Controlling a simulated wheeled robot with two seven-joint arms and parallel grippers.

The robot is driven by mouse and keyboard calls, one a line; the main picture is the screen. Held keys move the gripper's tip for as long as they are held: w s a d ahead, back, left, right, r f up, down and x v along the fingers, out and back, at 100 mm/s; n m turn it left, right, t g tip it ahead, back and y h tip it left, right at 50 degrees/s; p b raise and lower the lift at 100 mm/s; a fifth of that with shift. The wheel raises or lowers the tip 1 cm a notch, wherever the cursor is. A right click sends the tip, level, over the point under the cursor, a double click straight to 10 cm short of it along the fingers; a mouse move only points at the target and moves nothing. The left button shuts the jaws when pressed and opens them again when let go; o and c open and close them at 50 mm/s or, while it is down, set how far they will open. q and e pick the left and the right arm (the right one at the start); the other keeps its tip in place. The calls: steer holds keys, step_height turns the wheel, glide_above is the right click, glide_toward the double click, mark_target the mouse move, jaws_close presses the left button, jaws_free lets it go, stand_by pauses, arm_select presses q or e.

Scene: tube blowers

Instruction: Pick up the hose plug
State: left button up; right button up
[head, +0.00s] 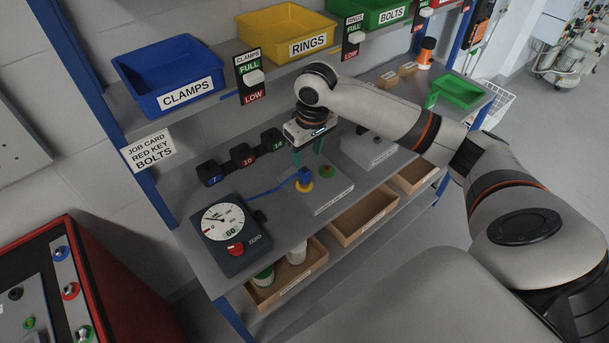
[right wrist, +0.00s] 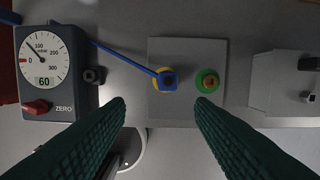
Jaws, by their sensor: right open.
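The blue hose plug (head: 305,175) sits on the yellow port (head: 304,187) of a light grey plate (head: 333,192) on the bench. In the right wrist view the plug (right wrist: 167,78) is on the yellow ring, with the blue hose (right wrist: 125,57) running from it to the upper left. A green port (right wrist: 207,81) is beside it on the same plate. My right gripper (head: 308,157) is open and empty above the plate, close to the plug. In the right wrist view its dark green fingers (right wrist: 159,110) are spread, with the plug beyond the gap between their tips. My left gripper is out of view.
A gauge box (head: 234,232) with a red ZERO knob stands left of the plate. Black numbered blocks (head: 243,157) are behind it. A grey box (head: 368,153) is to the right. Open wooden bins (head: 362,216) lie below the bench edge. Colored bins (head: 168,75) line the shelf above.

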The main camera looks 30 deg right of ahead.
mark_target(305, 170)
steer(key=f, duration=0.4)
steer(key=w+f+p, duration=0.1)
steer(key=shift+d+f, duration=0.35)
steer(key=shift+f, duration=0.05)
steer(key=shift+w+f+p, duration=0.15)
steer(key=shift+w+f, duration=0.05)
steer(key=shift+f, duration=0.65)
steer(key=shift+w+f+p, duration=0.15)
steer(key=shift+w+f, duration=0.1)
steer(key=shift+f, duration=0.65)
steer(key=shift+w+f+p, duration=0.15)
steer(key=shift+w+f, duration=0.05)
steer(key=shift+f, duration=0.65)
jaws_close()
